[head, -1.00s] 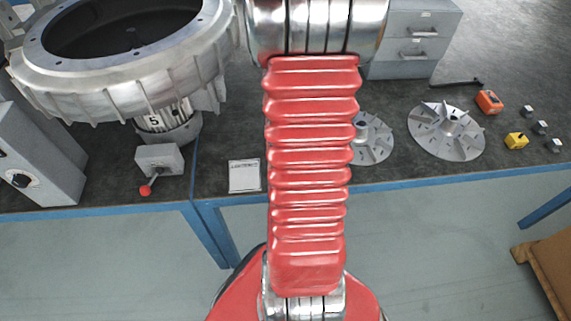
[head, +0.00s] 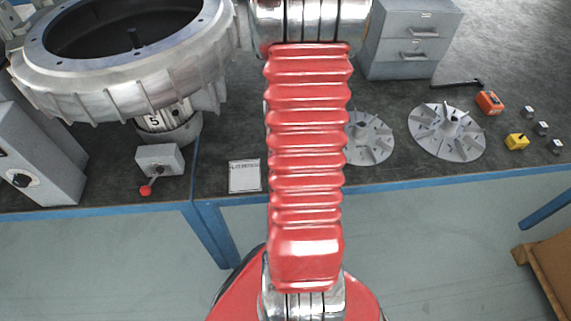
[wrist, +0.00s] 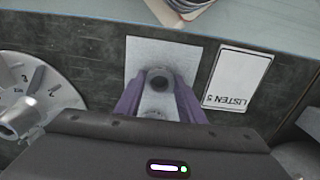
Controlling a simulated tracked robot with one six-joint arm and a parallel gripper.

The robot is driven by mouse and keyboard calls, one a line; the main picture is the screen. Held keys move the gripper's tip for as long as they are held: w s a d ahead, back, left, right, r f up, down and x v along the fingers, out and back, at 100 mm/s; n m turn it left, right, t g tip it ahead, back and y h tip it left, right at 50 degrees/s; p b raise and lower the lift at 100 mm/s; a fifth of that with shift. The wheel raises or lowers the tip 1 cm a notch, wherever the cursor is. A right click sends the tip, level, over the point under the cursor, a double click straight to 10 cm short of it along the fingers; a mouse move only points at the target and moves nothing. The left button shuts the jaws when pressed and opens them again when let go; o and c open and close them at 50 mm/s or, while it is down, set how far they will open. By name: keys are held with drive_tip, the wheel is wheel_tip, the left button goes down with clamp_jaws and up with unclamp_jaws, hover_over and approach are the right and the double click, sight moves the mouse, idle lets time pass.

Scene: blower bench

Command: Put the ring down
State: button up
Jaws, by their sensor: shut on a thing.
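In the wrist view, my gripper (wrist: 159,82) has its two purple fingers shut on a small grey ring (wrist: 158,71) with a dark hole. The ring shows over a light grey square pad (wrist: 145,50) on the dark bench. I cannot tell whether the ring touches the pad. In the head view my red arm hides the gripper and the ring.
A white card (wrist: 238,78) lies right of the pad. A finned disc (wrist: 50,92) marked 3 is at the left. In the head view, a large blower housing (head: 120,85) stands left, a second disc (head: 447,133) right, and a grey drawer cabinet (head: 410,40) behind.

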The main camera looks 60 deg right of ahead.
drive_tip(key=shift+f, duration=0.25)
drive_tip(key=o, duration=1.3)
drive_tip(key=shift+c, duration=0.2)
wheel_tip(320, 180, up, 13)
drive_tip(key=shift+f, duration=0.2)
idle(0.3)
